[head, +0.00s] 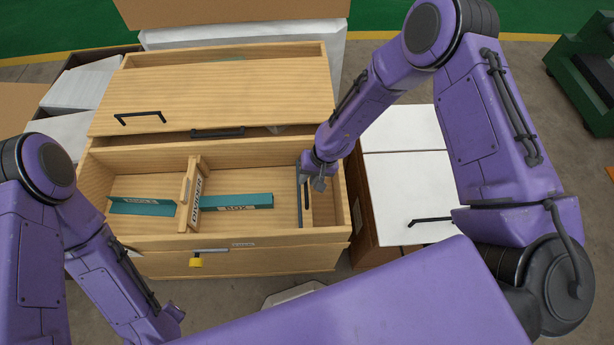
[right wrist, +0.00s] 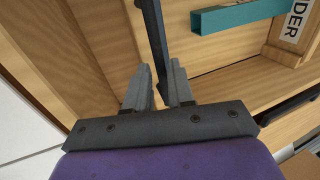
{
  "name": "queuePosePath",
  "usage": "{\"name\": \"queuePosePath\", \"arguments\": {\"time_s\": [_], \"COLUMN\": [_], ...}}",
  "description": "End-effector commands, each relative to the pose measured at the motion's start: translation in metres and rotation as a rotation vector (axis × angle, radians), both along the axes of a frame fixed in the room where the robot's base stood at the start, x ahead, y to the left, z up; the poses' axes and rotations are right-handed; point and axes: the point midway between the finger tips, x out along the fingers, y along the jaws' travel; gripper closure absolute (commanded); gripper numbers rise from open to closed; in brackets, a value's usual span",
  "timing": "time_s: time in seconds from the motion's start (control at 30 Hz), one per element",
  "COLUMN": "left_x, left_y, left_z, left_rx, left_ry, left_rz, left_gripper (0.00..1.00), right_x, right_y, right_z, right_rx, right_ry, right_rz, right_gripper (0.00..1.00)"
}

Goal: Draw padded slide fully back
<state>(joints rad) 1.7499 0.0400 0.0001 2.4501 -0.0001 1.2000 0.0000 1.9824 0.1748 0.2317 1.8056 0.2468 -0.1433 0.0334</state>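An open wooden drawer (head: 140,244) shows in the head view, with compartments inside. Near its right end a grey upright strip (head: 299,205) with a dark bar (head: 307,195) crosses it front to back; I cannot tell if this is the padded slide. My right gripper (head: 319,184) is at the strip. In the right wrist view a dark bar (right wrist: 156,45) runs between its two fingers (right wrist: 160,88); whether they press on it is unclear. My left gripper is not seen.
Inside the drawer are a wooden divider (head: 191,190) and teal strips, left (head: 140,207) and middle (head: 240,202). A wooden panel with black handles (head: 215,95) lies behind. A white cabinet (head: 400,190) stands right.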

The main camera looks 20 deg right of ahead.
Motion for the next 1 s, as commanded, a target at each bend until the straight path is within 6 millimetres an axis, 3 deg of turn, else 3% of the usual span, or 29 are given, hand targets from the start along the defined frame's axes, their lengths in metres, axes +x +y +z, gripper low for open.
{"name": "queuePosePath", "arguments": {"time_s": [0.07, 1.0], "left_x": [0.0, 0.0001], "left_y": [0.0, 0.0], "left_z": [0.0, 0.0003], "left_rx": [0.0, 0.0], "left_ry": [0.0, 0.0], "left_rz": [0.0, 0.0], "left_gripper": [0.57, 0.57], "right_x": [0.0002, -0.0002], "right_y": [0.0003, 0.0008], "right_z": [0.0002, 0.0009], "right_rx": [0.0, 0.001], "right_ry": [0.0, 0.001], "right_rz": [0.001, 0.002], "right_gripper": [1.0, 1.0]}}
